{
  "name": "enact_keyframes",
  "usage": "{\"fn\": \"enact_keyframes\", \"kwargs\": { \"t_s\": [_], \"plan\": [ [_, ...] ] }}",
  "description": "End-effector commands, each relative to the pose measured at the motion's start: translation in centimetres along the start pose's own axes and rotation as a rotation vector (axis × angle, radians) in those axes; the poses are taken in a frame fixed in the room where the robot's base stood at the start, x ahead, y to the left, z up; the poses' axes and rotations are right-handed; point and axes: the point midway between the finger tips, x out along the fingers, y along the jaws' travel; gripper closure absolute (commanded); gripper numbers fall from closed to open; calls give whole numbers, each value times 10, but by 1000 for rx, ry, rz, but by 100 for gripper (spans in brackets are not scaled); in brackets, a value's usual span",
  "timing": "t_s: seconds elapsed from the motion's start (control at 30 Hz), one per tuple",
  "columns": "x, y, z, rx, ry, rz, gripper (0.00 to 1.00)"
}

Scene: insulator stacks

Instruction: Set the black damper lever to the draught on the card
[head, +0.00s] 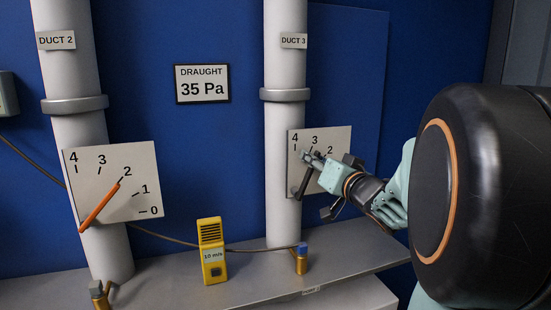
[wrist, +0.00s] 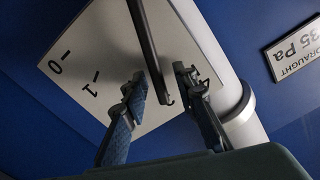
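The draught card (head: 202,84) reads "DRAUGHT 35 Pa" on the blue wall between the ducts; its edge shows upside down in the wrist view (wrist: 294,46). The black damper lever (head: 304,183) is on the white dial plate (head: 340,140) of duct 3, slanting up and right near the 3 mark; my gripper partly hides its tip and the lower numbers. In the wrist view the lever (wrist: 147,45) reaches down between the two fingers of my gripper (wrist: 163,82), with a gap on each side. My gripper (head: 313,158) is open around the lever's end.
Duct 2 (head: 75,80) has a similar plate with an orange lever (head: 100,207) pointing near 2. A yellow meter (head: 211,250) stands on the grey shelf (head: 170,285). A brass fitting with a blue cap (head: 301,259) stands near the foot of duct 3.

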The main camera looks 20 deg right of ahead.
Motion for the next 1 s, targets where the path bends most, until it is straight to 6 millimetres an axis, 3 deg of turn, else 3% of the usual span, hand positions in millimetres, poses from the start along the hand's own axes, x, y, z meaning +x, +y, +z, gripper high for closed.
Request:
{"fn": "enact_keyframes", "kwargs": {
  "t_s": [0.17, 0.6, 1.0],
  "plan": [
    [0, -6, -12, -3, 1, -2, 74],
    [0, -35, -83, -2, 1, -2, 74],
    [0, -38, -93, 0, 0, 0, 74]
  ]
}}
